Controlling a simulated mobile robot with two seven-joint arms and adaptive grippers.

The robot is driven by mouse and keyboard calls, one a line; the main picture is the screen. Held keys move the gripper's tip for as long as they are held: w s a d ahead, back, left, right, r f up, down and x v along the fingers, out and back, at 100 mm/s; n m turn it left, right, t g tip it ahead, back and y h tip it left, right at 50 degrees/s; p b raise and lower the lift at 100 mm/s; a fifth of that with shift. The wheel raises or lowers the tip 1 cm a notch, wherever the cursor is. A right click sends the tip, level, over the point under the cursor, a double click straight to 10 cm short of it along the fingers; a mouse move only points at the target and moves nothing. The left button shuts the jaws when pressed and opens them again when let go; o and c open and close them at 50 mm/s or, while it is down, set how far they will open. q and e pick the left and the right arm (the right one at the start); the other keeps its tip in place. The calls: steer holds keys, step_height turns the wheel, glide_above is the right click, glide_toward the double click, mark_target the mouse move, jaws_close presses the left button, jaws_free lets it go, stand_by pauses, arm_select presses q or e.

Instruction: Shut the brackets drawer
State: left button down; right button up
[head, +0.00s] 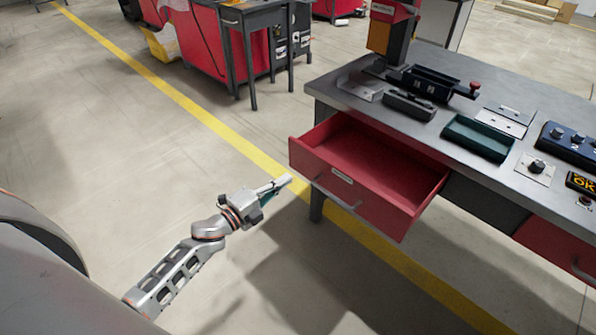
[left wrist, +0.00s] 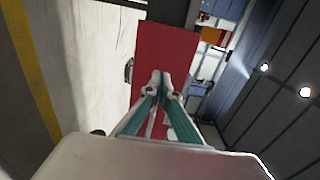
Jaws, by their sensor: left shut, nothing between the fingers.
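The brackets drawer (head: 375,206) is red and stands pulled out from under the grey workbench (head: 340,98) in the head view. Its front carries a small pale label and a handle, and its inside looks empty. My left gripper (head: 284,182) is shut and empty, just left of the drawer's front near its left corner. I cannot tell whether it touches the drawer. In the left wrist view the shut fingertips (left wrist: 160,76) point at a red panel (left wrist: 165,50), likely the drawer. My right gripper is not in view.
On the bench lie a green tray (head: 478,138), a black fixture (head: 430,85) and a blue control box (head: 570,142). Another red drawer front (head: 556,246) is at the right, flush. The floor left of the bench is clear, with a yellow line (head: 190,103).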

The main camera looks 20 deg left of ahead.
mark_target(306, 166)
arm_select(q)
steer(key=shift+x, duration=3.1)
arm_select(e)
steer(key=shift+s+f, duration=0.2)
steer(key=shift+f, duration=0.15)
arm_select(q)
steer(key=shift+f, duration=0.1)
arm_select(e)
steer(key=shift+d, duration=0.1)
